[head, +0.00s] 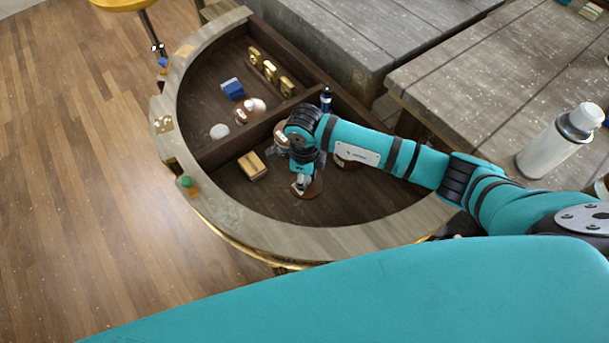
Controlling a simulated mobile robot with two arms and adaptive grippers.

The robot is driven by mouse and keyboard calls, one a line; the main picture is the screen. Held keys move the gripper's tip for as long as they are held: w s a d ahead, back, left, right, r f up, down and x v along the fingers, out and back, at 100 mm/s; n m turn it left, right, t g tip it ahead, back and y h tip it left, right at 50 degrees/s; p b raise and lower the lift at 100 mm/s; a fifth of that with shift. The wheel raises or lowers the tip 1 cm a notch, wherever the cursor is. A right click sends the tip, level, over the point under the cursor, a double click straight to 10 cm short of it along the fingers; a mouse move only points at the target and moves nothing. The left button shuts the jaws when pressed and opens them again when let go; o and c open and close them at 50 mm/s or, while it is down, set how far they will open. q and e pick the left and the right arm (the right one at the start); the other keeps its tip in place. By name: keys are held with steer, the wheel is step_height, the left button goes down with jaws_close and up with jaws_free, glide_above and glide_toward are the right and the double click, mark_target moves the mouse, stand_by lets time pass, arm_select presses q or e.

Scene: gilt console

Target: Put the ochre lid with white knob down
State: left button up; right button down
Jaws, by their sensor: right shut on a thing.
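My right gripper (301,187) points down into the near compartment of the half-round console (330,240). The gripper hides most of the knob. The lid is low over the dark compartment floor; I cannot tell whether it touches it. My left gripper is not in view.
A tan block (252,166) lies left of the lid. Another brown round piece (340,160) is partly hidden behind my arm. Beyond the divider are a blue box (232,89), a white rounded thing (219,131) and gold pieces (270,71). Floor right of the lid is clear.

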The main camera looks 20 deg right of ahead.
steer(key=shift+f, duration=0.15)
steer(key=c, duration=1.2)
jaws_free()
steer(key=shift+o, duration=0.2)
steer(key=shift+r, duration=0.35)
step_height(320, 180, up, 12)
steer(key=b, duration=0.2)
steer(key=shift+f, duration=0.15)
